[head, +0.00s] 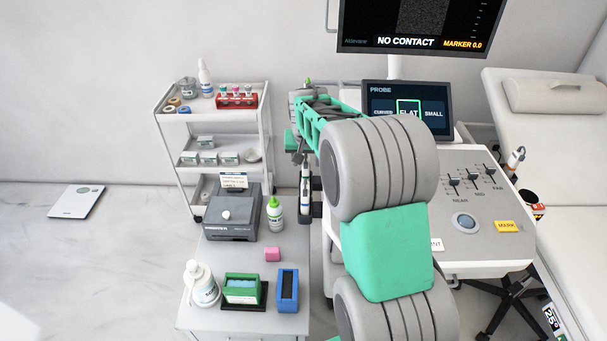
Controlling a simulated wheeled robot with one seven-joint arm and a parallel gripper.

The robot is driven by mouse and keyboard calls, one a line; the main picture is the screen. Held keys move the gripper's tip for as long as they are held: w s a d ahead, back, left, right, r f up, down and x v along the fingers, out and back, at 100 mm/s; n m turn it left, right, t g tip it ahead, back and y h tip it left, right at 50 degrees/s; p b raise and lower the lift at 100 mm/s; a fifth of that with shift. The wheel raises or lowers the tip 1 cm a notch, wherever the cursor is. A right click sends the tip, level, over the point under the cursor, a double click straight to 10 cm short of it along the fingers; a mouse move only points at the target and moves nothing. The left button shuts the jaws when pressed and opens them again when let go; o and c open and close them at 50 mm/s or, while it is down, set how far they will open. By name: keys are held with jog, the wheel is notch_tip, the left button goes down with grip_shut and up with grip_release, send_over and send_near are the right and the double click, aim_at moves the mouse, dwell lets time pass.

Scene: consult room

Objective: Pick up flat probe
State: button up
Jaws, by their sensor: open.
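My gripper (300,157) is at the left side of the ultrasound cart, mostly hidden behind my own wrist and forearm. It is open. Just below it a slim white-and-dark probe-like piece (305,183) stands upright at the cart's left side; I cannot tell whether it is the flat probe. I cannot tell whether the jaws are around it or above it. The small probe screen (408,108) lists curved, flat and small, with FLAT framed in green. A pale probe-like piece (515,158) sits at the cart's right edge.
The cart's control panel (470,195) lies right of my arm. A side table (215,255) holds a printer (233,215), bottles and small boxes. A white shelf trolley (215,117) stands behind. A couch (550,130) is at right. The upper monitor (415,25) reads NO CONTACT.

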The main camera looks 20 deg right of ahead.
aim_at(306, 169)
jog(key=x, duration=0.4)
jog(key=p+x, duration=0.1)
jog(key=x, duration=0.1)
jog(key=shift+a, duration=0.25)
grip_shut()
